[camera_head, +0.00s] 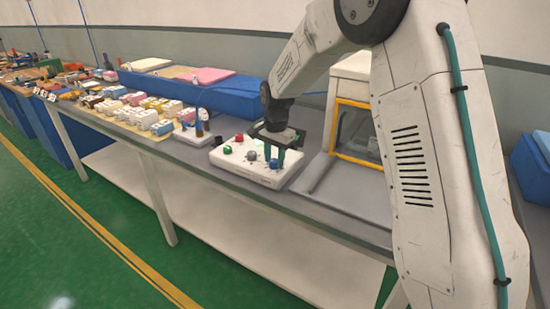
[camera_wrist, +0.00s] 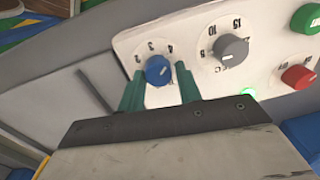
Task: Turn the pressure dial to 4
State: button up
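The blue dial (camera_wrist: 158,70) sits on the white control panel (camera_wrist: 120,46), with printed figures around it that look like 2, 3 and 4. It has a short white mark, whose exact aim I cannot tell. In the head view the blue dial (camera_head: 274,163) is at the panel's front right. My gripper (camera_wrist: 160,72) points down at the panel, its green fingers on either side of the blue dial. Slim gaps seem to show between fingers and dial, so it looks open. My gripper (camera_head: 277,151) hangs over the panel's right half in the head view.
A grey dial (camera_wrist: 231,50) marked 10 and 15, a red knob (camera_wrist: 298,77) and a green knob (camera_wrist: 306,18) stand beside the blue dial. A yellow-framed case (camera_head: 356,130) is right of the panel. Several small blocks lie on the bench to the left.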

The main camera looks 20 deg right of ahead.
aim_at(275, 161)
jog(key=shift+o, duration=1.1)
notch_tip(275, 161, up, 8)
jog(key=shift+s+d+f, duration=0.1)
jog(key=shift+s, duration=0.05)
